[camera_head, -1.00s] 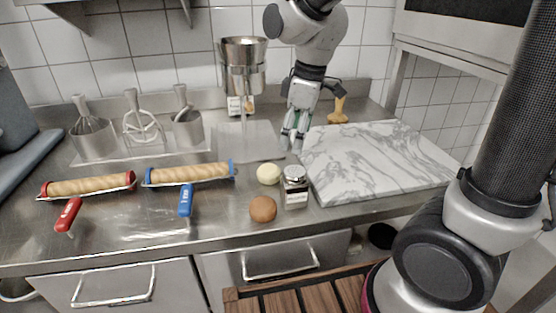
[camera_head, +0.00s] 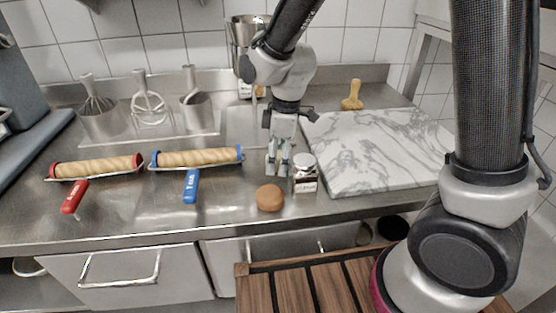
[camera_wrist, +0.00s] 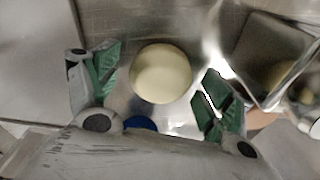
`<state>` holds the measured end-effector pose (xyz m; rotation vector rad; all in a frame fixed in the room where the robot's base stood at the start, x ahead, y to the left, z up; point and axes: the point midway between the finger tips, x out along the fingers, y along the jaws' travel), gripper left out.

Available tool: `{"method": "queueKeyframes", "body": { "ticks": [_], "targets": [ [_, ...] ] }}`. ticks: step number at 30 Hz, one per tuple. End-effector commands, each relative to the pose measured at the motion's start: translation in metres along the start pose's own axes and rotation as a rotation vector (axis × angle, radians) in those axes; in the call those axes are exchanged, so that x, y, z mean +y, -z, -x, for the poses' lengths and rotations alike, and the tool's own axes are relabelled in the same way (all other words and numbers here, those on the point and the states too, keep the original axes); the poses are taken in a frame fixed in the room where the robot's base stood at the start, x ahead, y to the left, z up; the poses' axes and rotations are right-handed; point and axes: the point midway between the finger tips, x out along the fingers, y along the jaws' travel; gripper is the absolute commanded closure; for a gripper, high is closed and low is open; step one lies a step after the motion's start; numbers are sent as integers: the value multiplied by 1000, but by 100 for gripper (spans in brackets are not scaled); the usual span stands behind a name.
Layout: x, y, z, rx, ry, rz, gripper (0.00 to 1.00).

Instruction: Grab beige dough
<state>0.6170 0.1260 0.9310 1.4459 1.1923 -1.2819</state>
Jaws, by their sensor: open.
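The beige dough, a pale round ball (camera_wrist: 161,73), sits on the steel counter in the wrist view. It lies between and a little beyond the two green-padded fingers of my gripper (camera_wrist: 158,88), with a gap on either side. In the head view my gripper (camera_head: 279,168) points down at the counter, just left of the spice jar, and hides the pale ball. My gripper is open and holds nothing. A brown dough ball (camera_head: 270,198) sits in front of my gripper, nearer the counter's front edge.
A glass jar (camera_head: 305,174) stands close to the right of my gripper. A marble board (camera_head: 375,150) lies further right.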

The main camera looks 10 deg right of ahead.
Motion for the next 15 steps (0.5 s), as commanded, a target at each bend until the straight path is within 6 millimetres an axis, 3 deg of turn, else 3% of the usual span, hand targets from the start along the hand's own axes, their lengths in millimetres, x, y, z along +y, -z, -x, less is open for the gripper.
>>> {"method": "queueKeyframes", "body": {
  "ticks": [3,12,15],
  "targets": [
    [0,0,0,0,0,0,19],
    [0,0,1,0,0,-1,70],
    [0,0,1,1,0,-1,70]
  ]
}}
